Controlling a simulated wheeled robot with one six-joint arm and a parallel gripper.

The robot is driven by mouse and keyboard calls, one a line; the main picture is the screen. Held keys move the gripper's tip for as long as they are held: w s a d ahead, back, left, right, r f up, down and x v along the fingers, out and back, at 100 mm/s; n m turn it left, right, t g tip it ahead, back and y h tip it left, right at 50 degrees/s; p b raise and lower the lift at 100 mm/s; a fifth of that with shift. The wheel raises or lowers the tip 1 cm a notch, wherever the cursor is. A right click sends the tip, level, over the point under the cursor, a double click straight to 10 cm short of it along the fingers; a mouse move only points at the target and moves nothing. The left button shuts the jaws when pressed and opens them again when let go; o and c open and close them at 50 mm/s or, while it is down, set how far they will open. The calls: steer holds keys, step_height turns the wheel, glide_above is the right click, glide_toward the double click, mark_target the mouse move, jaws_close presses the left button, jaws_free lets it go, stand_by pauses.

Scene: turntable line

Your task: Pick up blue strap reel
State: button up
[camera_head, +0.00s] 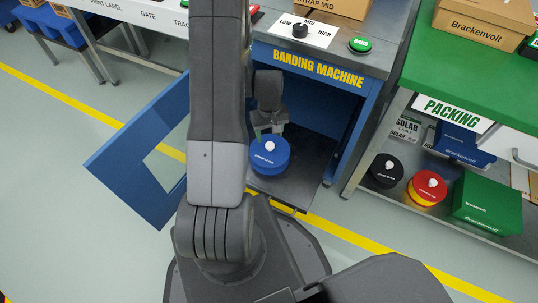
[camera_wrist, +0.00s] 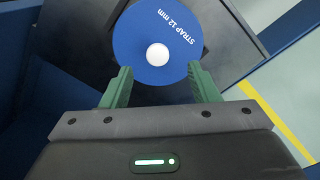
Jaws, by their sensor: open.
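The blue strap reel (camera_head: 268,160) sits flat on the grey lower shelf of the banding machine, with a white knob on its top. In the wrist view the reel (camera_wrist: 182,32) shows the label "STRAP 12 mm", with its white knob between and just beyond the fingertips. My gripper (camera_wrist: 159,80) is open, its two green fingers on either side of the reel's near edge. Whether the fingers touch the reel is unclear.
The banding machine's blue door (camera_head: 125,165) stands open at the left. The machine's top (camera_head: 325,55) overhangs the shelf. At the right, a black reel (camera_head: 386,170), a red and yellow reel (camera_head: 427,187) and a green box (camera_head: 487,204) sit on the packing bench's lower shelf.

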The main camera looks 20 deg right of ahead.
mark_target(270, 144)
steer(key=f, duration=0.2)
steer(key=f+b, duration=0.1)
steer(key=f, duration=0.1)
steer(key=f+b, duration=0.1)
steer(key=f, duration=0.2)
steer(key=shift+w+d, duration=0.2)
steer(key=shift+w, duration=0.15)
steer(key=shift+r, duration=0.15)
jaws_close()
stand_by(0.9)
